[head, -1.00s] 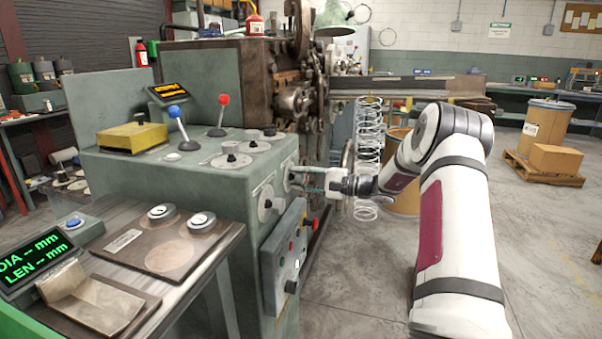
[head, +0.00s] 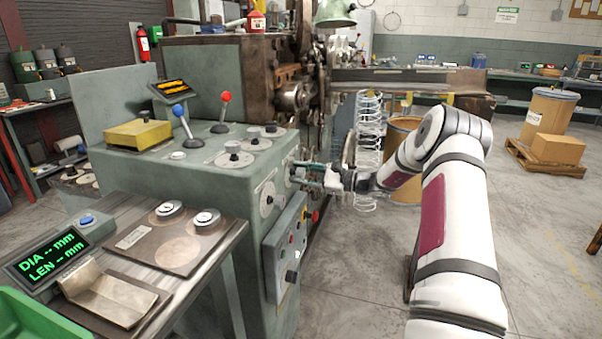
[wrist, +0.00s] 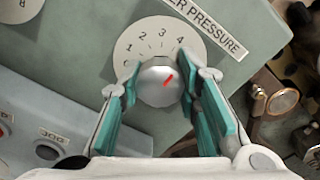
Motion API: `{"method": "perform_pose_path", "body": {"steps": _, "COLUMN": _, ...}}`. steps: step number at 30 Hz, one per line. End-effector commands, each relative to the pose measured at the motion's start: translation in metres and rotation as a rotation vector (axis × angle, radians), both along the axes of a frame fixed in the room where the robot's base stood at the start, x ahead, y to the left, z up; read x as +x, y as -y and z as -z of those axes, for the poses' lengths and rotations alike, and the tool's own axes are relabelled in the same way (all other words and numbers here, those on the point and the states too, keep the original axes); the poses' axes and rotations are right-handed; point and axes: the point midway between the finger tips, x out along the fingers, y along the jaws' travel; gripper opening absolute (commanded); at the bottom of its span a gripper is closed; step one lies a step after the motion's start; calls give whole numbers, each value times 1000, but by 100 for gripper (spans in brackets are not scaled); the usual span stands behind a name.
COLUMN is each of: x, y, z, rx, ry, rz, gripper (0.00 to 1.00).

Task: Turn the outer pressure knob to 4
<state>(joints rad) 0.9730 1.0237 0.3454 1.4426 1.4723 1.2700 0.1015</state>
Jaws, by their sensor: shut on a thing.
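The outer pressure knob (wrist: 152,92) is a round silver-grey knob with a red pointer line, on a white dial (wrist: 131,58) numbered from 0 to 4 in the wrist view. The red line points up and right, roughly toward the 4; I cannot tell if it lines up exactly. A label (wrist: 222,35) ending in "ER PRESSURE" sits above right of the dial. My gripper (wrist: 160,80) has its teal-padded fingers on the knob's left and right sides, shut on it. In the head view my gripper (head: 300,171) reaches the right side of the green cabinet (head: 225,182), hiding the knob.
Below the knob is a grey button box (head: 285,245) on the cabinet's side. A coiled spring (head: 369,135) hangs behind my wrist. Metal machine parts (wrist: 280,95) lie close right of the gripper. Open floor (head: 350,270) lies right of the cabinet.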

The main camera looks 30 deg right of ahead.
Motion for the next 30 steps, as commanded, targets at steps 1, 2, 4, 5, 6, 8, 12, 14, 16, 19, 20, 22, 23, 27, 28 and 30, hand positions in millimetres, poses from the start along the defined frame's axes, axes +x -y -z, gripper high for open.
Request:
{"method": "perform_pose_path", "body": {"steps": 1, "x": -1, "y": 0, "z": 1, "rx": 4, "ry": -6, "rz": 0, "gripper": 2}}
{"method": "perform_pose_path", "body": {"steps": 2, "x": -1, "y": 0, "z": 1, "rx": 6, "ry": -7, "rz": 0, "gripper": 2}}
{"method": "perform_pose_path", "body": {"steps": 4, "x": -1, "y": 0, "z": 1, "rx": 8, "ry": -9, "rz": 0, "gripper": 2}}
{"method": "perform_pose_path", "body": {"steps": 5, "x": -1, "y": 1, "z": 1, "rx": 9, "ry": -10, "rz": 0, "gripper": 2}}
{"method": "perform_pose_path", "body": {"steps": 6, "x": -1, "y": 0, "z": 2, "rx": 9, "ry": -10, "rz": 0, "gripper": 2}}
{"method": "perform_pose_path", "body": {"steps": 8, "x": -1, "y": 0, "z": 2, "rx": 9, "ry": -10, "rz": 0, "gripper": 2}}
{"method": "perform_pose_path", "body": {"steps": 12, "x": -1, "y": 0, "z": 2, "rx": 9, "ry": -10, "rz": 0, "gripper": 2}}
{"method": "perform_pose_path", "body": {"steps": 14, "x": -1, "y": 1, "z": 2, "rx": 9, "ry": -10, "rz": 0, "gripper": 2}}
{"method": "perform_pose_path", "body": {"steps": 16, "x": -1, "y": 0, "z": 2, "rx": 8, "ry": -9, "rz": 0, "gripper": 46}}
{"method": "perform_pose_path", "body": {"steps": 19, "x": 0, "y": 0, "z": 1, "rx": 8, "ry": -9, "rz": 1, "gripper": 51}}
{"method": "perform_pose_path", "body": {"steps": 20, "x": 0, "y": 0, "z": 1, "rx": 9, "ry": -8, "rz": 1, "gripper": 51}}
{"method": "perform_pose_path", "body": {"steps": 22, "x": 0, "y": 0, "z": 1, "rx": 8, "ry": -7, "rz": 1, "gripper": 51}}
{"method": "perform_pose_path", "body": {"steps": 23, "x": 0, "y": 0, "z": 1, "rx": 8, "ry": -7, "rz": 1, "gripper": 51}}
{"method": "perform_pose_path", "body": {"steps": 27, "x": -1, "y": 1, "z": 1, "rx": 8, "ry": -7, "rz": 1, "gripper": 51}}
{"method": "perform_pose_path", "body": {"steps": 28, "x": -3, "y": 3, "z": 1, "rx": 8, "ry": -8, "rz": 2, "gripper": 51}}
{"method": "perform_pose_path", "body": {"steps": 30, "x": -7, "y": 7, "z": 0, "rx": 8, "ry": -8, "rz": 3, "gripper": 51}}
